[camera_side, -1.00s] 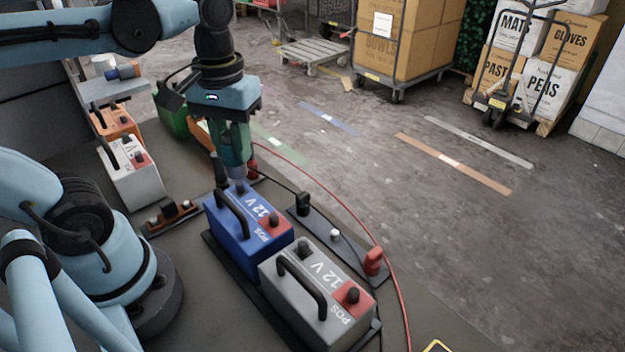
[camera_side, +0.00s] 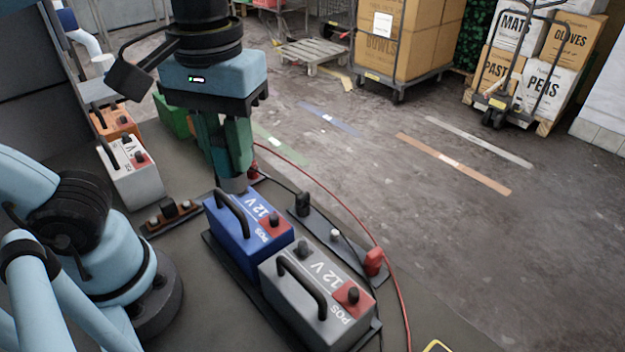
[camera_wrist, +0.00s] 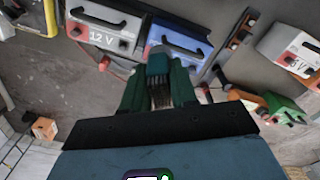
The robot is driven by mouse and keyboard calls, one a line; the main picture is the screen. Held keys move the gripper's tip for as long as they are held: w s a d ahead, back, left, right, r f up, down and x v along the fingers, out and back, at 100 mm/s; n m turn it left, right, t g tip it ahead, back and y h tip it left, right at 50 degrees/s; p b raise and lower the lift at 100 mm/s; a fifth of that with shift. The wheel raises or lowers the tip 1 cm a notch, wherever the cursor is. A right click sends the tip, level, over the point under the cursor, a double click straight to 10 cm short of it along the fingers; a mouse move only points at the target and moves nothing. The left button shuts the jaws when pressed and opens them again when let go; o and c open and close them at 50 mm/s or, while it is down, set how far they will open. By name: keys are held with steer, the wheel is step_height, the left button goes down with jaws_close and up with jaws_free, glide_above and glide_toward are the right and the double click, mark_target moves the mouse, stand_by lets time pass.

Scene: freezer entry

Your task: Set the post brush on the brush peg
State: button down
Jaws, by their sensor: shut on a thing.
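My gripper (camera_side: 233,168) is shut on the post brush (camera_side: 235,184), whose grey round lower end shows below the green fingers. In the wrist view, the brush (camera_wrist: 158,62) has a teal body with bristles and sits between the fingertips. It is at the far left corner of the blue 12 V battery (camera_side: 248,232) and hides that battery's dark rear post. I cannot tell whether it touches the post. A small white-topped upright (camera_side: 335,236) stands on a dark strip (camera_side: 320,229) to the right; I cannot tell whether it is the brush peg.
A grey 12 V battery (camera_side: 312,300) stands beside the blue one. A black clamp (camera_side: 303,204) and a red clamp (camera_side: 374,261) are on the strip, with a red cable along the table edge. A white battery (camera_side: 131,175) and an orange one (camera_side: 117,126) stand at left.

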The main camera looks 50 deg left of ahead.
steer(key=shift+r, duration=1.65)
steer(key=w+d+f, duration=0.3)
steer(key=w+f, duration=1.2)
steer(key=f, duration=0.1)
steer(key=shift+w+f, duration=0.3)
steer(key=shift+f, duration=0.05)
steer(key=shift+f, duration=2)
steer(key=shift+f, duration=1.35)
